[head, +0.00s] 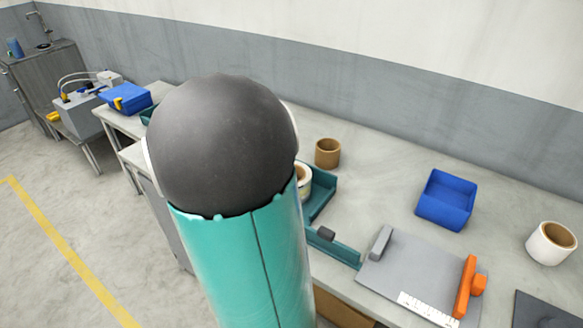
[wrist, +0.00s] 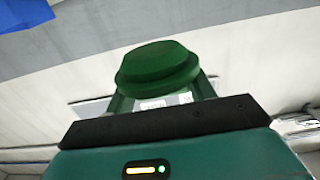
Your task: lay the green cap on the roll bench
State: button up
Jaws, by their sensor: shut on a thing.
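The green cap (wrist: 158,66) is round and stepped, with a wider lower rim. In the wrist view it sits between the two fingers of my gripper (wrist: 162,97), which is shut on it. A long grey-topped bench with rolls on it, likely the roll bench (head: 375,195), runs along the wall in the head view. My own arm fills the middle of the head view and hides part of this bench. The cap and my gripper do not show in the head view, so their height over the bench cannot be told.
On the bench stand a brown roll (head: 327,152), a blue bin (head: 446,199), a white roll (head: 550,243), a teal holder (head: 320,190) and a grey plate (head: 410,270) with an orange handle (head: 466,288). Bare bench shows between the brown roll and the blue bin.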

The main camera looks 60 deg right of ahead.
jog(key=d+f, duration=0.2)
jog(key=f, duration=0.1)
jog(key=d+f, duration=0.3)
jog(key=s+d+f, duration=0.1)
jog(key=d+f, duration=0.2)
jog(key=shift+s, duration=0.1)
jog(key=shift+a+f, duration=0.1)
jog(key=shift+f, duration=0.35)
jog(key=shift+f, duration=0.2)
jog(key=o, duration=1)
